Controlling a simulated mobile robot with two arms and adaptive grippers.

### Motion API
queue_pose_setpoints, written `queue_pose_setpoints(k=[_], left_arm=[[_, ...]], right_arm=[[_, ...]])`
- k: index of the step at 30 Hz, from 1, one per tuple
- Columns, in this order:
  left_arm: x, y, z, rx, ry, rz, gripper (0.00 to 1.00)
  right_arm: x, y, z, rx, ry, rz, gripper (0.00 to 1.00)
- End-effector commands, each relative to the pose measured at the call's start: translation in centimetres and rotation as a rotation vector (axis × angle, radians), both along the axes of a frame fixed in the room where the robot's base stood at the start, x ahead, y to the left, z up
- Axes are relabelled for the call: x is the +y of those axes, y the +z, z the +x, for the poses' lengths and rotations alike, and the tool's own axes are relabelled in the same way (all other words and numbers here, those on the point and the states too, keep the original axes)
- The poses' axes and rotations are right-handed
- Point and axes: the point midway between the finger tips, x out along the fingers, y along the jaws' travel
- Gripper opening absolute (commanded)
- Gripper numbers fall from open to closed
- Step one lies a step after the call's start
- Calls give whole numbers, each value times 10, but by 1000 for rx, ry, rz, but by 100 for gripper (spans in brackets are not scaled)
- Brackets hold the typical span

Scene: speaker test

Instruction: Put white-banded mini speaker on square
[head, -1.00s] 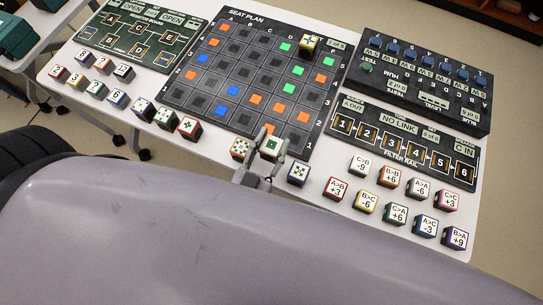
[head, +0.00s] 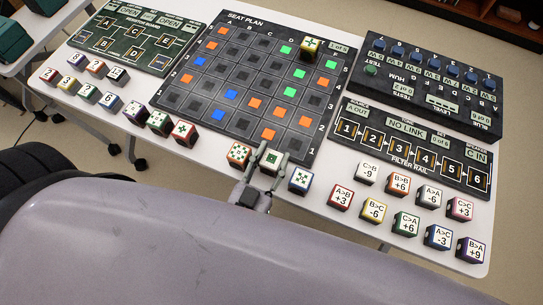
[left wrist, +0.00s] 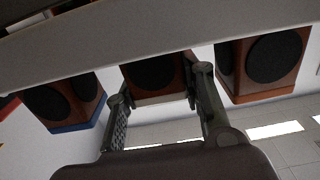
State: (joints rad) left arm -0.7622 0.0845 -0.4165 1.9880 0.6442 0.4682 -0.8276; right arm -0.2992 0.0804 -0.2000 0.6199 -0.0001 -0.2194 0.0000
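The white-banded mini speaker (head: 269,159) has a white top with a green mark. It is between my left gripper's fingers (head: 270,156), which appear shut on its sides. In the left wrist view, the upside-down wooden speaker (left wrist: 155,75) with its pale band is between the two fingers (left wrist: 158,95). It sits slightly out of line with its neighbours, toward the board; I cannot tell whether it touches the table. The seat plan board (head: 238,122) has blue, orange and green squares among dark ones. Which square is meant I cannot tell. My right gripper is not in view.
A yellow speaker (head: 311,47) stands at the board's far edge. Several labelled cubes are at right, more at left. The filter rail (head: 410,145) lies right of the board.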

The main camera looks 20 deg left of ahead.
Motion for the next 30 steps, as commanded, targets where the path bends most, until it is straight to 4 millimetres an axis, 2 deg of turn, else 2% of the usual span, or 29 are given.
queue_pose_setpoints(k=[4,14,17,30], left_arm=[[0,0,0,1,0,0,44],[0,4,0,-1,1,-1,44],[1,1,-12,3,-1,1,44],[8,1,-100,4,-2,-1,44]], right_arm=[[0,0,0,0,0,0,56],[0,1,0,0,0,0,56],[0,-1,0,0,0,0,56],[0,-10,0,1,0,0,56]])
